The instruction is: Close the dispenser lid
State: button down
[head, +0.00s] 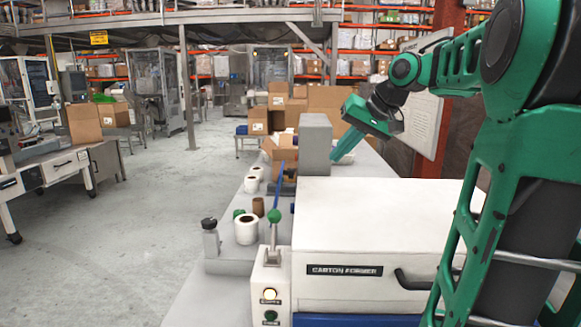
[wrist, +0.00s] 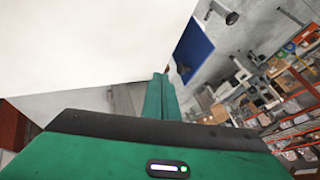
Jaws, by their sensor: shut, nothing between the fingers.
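My gripper (head: 337,157) is at the far part of the grey bench, just right of an upright grey box-like body (head: 315,145). Its green fingers point down and to the left, and the box partly hides that area. In the wrist view the fingers (wrist: 161,77) are together with nothing between them. A large pale surface (wrist: 90,40) fills the upper left there, close beside the fingertips. I cannot tell for certain which part is the dispenser lid or how far it stands open; the grey body may belong to the dispenser.
White rolls (head: 246,229) lie along the bench's left side. Cardboard boxes (head: 325,105) are piled behind. The floor (head: 160,215) to the left is open.

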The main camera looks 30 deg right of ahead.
jog(key=x, duration=1)
jog(key=shift+w+r, duration=0.2)
jog(key=shift+w, duration=0.05)
jog(key=shift+w+a, duration=1)
jog(key=shift+a, duration=0.15)
jog(key=shift+w+a+r, duration=0.15)
jog(key=shift+w+a, duration=0.2)
jog(key=shift+a, duration=0.1)
jog(key=shift+r, duration=0.15)
